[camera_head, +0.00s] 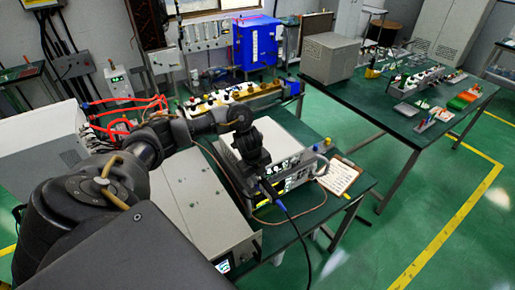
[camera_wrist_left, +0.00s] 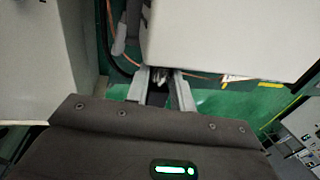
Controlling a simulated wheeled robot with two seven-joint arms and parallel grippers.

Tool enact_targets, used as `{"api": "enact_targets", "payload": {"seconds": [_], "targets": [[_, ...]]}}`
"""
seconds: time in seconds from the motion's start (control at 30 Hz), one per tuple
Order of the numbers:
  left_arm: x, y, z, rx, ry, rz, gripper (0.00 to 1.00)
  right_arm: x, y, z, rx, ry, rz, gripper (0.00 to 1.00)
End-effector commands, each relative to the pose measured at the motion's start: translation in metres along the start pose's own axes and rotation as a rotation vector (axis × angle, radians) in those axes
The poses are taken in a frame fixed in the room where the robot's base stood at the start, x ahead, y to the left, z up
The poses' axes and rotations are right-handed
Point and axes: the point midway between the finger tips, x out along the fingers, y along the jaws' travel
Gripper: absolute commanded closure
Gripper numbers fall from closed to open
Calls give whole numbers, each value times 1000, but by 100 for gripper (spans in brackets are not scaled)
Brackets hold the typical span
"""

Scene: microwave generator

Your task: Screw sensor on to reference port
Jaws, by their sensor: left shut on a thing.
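My left arm comes in from the left in the head view and reaches over to a white instrument (camera_head: 283,138) on the green table. My left gripper (camera_head: 265,182) points down at the instrument's front panel, which carries knobs and a lit display. In the left wrist view my left gripper (camera_wrist_left: 160,78) is shut on a small grey piece, likely the sensor (camera_wrist_left: 158,76), right beside a white casing (camera_wrist_left: 225,35). A dark cable (camera_head: 292,222) hangs from below the gripper. The reference port cannot be made out; the gripper hides part of the panel. My right gripper is not in view.
A grey-white box (camera_head: 205,205) stands left of the instrument. A clipboard (camera_head: 339,175) lies at its right. A copper-coloured cable (camera_head: 212,158) loops around the instrument. A blue cabinet (camera_head: 257,43) and a second table (camera_head: 400,125) stand behind. The green floor at right is free.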

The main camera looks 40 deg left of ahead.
Motion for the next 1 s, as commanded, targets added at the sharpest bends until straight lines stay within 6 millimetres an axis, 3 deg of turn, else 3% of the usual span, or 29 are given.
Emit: {"api": "enact_targets", "payload": {"seconds": [0.53, 0.57, 0.7, 1.0], "targets": [[0, 0, 0, -2, 0, 28, 99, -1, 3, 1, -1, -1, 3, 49], [0, 0, 0, -1, 0, 28, 75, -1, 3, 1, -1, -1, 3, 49], [0, 0, 0, -1, 0, 28, 57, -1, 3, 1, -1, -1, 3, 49], [-1, -1, 0, -1, 0, 27, 55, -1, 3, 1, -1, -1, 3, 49]]}}
